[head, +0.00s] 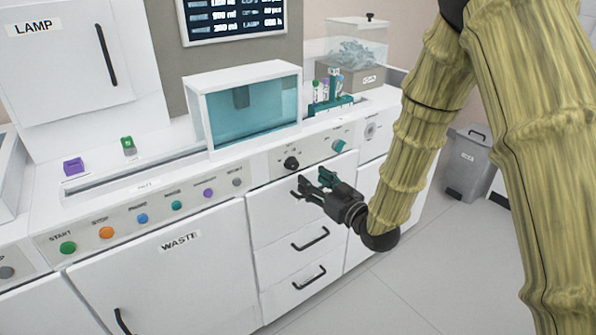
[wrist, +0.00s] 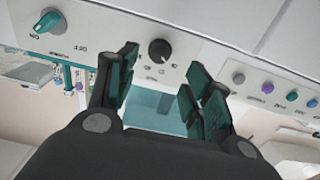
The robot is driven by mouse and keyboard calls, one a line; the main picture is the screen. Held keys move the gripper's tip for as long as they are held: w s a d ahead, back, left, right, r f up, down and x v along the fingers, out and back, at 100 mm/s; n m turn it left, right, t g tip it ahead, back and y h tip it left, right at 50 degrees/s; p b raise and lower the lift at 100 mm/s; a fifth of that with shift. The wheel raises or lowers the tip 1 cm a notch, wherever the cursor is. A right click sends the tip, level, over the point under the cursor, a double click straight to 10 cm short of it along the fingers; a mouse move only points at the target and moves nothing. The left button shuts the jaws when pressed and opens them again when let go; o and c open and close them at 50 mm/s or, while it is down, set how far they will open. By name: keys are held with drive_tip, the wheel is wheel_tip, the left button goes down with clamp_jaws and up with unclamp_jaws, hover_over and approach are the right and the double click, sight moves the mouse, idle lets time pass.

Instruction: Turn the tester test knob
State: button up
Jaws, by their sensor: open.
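Two knobs sit on the white front panel below the teal glass box. The black round knob (head: 291,163) has small marks around it; it also shows in the wrist view (wrist: 160,51), just beyond and between my fingertips. The teal knob (head: 338,146) is to its right, and the wrist view shows it (wrist: 48,21) with ON and OFF labels. I cannot read which one is named the test knob. My gripper (head: 311,187) is open and empty, in front of the panel, a little below and right of the black knob. In the wrist view, its fingers (wrist: 160,82) are spread and appear clear of both knobs.
Colored buttons (head: 142,218) line the panel to the left. Drawers with black handles (head: 310,240) lie below my gripper. A tube rack (head: 335,106) with tubes stands on the counter behind. A grey bin (head: 468,160) is on the floor at right.

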sight(295, 167)
drive_tip(key=x, duration=0.7)
drive_tip(key=shift+w+a, duration=0.2)
drive_tip(key=shift+w, duration=0.15)
drive_tip(key=c, duration=1)
drive_tip(key=shift+m, duration=0.4)
drive_tip(key=m+p, duration=0.2)
drive_tip(key=shift+r+m, duration=0.1)
drive_tip(key=shift+m, duration=0.2)
drive_tip(key=shift+m+p, duration=0.6)
drive_tip(key=shift+m, duration=1.6)
